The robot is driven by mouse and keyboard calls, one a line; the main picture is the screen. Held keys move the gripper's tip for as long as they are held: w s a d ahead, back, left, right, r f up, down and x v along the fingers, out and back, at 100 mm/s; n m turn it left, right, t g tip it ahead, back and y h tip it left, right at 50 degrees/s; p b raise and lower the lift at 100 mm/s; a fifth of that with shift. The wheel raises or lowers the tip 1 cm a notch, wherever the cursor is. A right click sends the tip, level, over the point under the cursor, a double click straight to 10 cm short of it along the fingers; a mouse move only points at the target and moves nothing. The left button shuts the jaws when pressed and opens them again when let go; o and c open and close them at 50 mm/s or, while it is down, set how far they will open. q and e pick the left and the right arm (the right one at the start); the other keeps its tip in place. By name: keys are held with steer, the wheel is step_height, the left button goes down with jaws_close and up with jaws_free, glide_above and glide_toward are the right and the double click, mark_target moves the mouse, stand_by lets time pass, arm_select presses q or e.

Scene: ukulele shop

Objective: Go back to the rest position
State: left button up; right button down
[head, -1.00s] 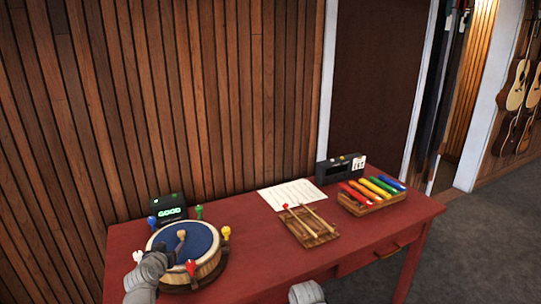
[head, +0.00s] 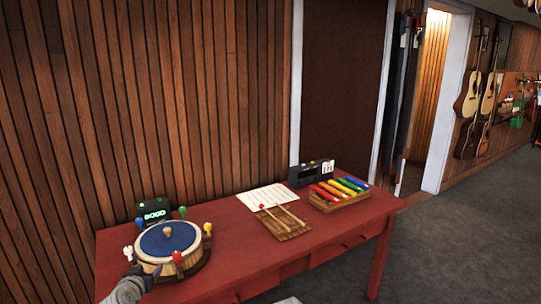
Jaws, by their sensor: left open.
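My left gripper (head: 146,273) is dark and open at the lower left, at the near edge of the round drum (head: 170,240). I cannot tell whether it touches the drum. The drum has a blue top, a light wooden side and coloured pegs around it. A small tan piece (head: 167,232) shows on its blue top. Only a pale sliver, perhaps of my right arm, shows at the bottom edge; my right gripper is out of view.
The red table (head: 240,262) also holds a lit green display (head: 154,212), a paper sheet (head: 267,197), a wooden board with two mallets (head: 284,222), a coloured xylophone (head: 339,192) and a black box (head: 307,174). Grey floor (head: 450,250) lies open at right.

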arm_select(q)
steer(key=s+d+f+m+g+h+p, duration=0.1)
steer(key=s+d+f+g, duration=0.1)
steer(key=d, duration=0.5)
steer(key=s+d+f+m+g+h+p, duration=0.1)
steer(key=s+d+f+m+g+h, duration=0.15)
steer(key=d, duration=0.55)
steer(key=s+d+f+m+g+h+p, duration=0.1)
steer(key=s+d+f+g, duration=0.15)
steer(key=d, duration=0.45)
steer(key=s+d+g+y+p, duration=0.2)
steer(key=s+d+g+y, duration=0.2)
steer(key=s, duration=1)
steer(key=d+m+g, duration=0.1)
steer(key=d+g, duration=0.1)
steer(key=d, duration=0.2)
steer(key=shift+d+f+g+p, duration=0.2)
steer(key=shift+f+g+p, duration=0.1)
steer(key=shift+f, duration=0.05)
